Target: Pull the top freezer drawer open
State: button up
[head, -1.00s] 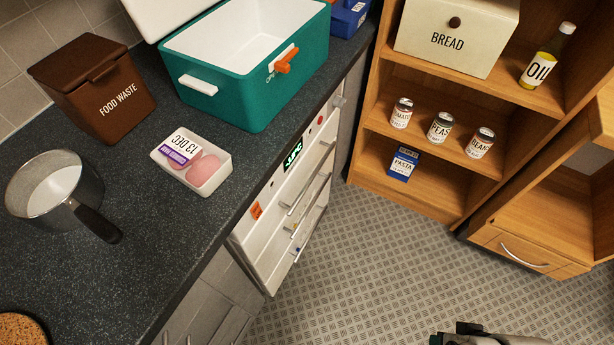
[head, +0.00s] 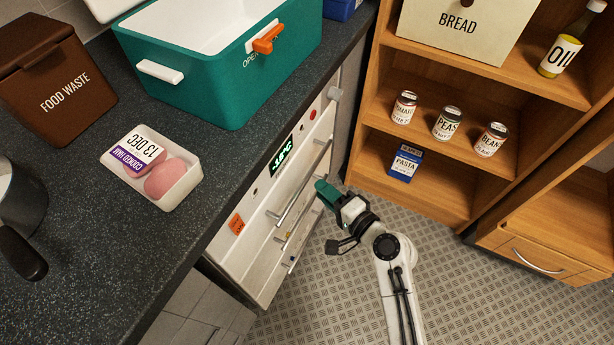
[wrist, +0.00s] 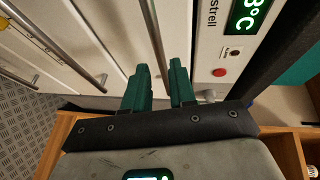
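The freezer stands under the counter, with a white front and a lit green display (head: 283,157). The top freezer drawer (head: 262,202) looks closed and has a long metal bar handle (head: 300,184). My gripper (head: 322,188) is at the freezer front, near the far end of the top handle. In the wrist view, the two teal fingers (wrist: 158,85) are apart. The top handle (wrist: 152,30) runs into the gap between them, with space at the sides. Whether a finger touches it I cannot tell.
Lower drawer handles (wrist: 62,45) lie beside the top one. A red button (wrist: 218,72) and a knob (head: 335,94) are on the freezer panel. A wooden shelf (head: 440,206) stands right of the freezer. The patterned floor (head: 340,290) before the drawers is clear apart from my arm.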

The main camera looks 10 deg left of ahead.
aim_at(307, 176)
jog(key=x, duration=0.7)
jog(key=shift+f+b, duration=0.15)
jog(key=shift+b, duration=0.15)
grip_shut()
